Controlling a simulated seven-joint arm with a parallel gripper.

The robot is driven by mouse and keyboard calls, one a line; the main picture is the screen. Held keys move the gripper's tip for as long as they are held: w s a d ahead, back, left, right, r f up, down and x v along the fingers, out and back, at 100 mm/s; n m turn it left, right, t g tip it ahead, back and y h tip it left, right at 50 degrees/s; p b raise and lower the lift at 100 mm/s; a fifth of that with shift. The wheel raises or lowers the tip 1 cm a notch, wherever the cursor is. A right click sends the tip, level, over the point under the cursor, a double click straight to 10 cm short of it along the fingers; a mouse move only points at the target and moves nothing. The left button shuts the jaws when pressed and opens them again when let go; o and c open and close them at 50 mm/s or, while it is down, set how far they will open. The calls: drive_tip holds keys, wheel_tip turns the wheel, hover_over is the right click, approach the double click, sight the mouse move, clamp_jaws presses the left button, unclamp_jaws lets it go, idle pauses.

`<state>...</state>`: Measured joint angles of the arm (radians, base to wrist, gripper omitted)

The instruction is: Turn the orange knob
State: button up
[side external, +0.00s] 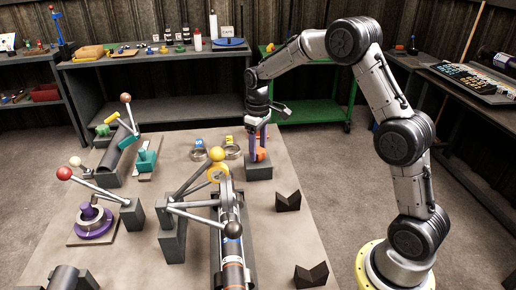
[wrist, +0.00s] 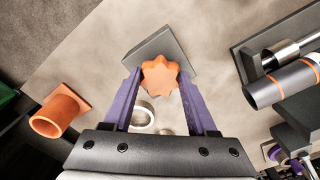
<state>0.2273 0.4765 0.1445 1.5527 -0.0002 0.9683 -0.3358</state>
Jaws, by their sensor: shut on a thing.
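The orange knob (wrist: 160,76) is star-shaped with rounded lobes and sits on a grey block (wrist: 178,45) in the wrist view. In the side view the orange knob (side external: 261,155) shows at the top of its dark block (side external: 259,172), near the table's back right. My gripper (wrist: 160,82) has purple fingers, one on each side of the knob, and is shut on it. In the side view my gripper (side external: 257,145) points down over the block, and its fingers partly hide the knob.
Two rings (side external: 232,152) lie left of the knob's block. A lathe-like shaft assembly (side external: 231,235) with levers and ball ends stands in front. Dark V-blocks (side external: 288,201) stand to the right. An orange cylinder on a flange (wrist: 60,112) shows left in the wrist view.

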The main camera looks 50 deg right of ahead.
sight(258, 150)
drive_tip(key=shift+n, duration=1.1)
drive_tip(key=o, duration=1.4)
drive_tip(key=shift+c, duration=0.2)
wheel_tip(258, 150, up, 14)
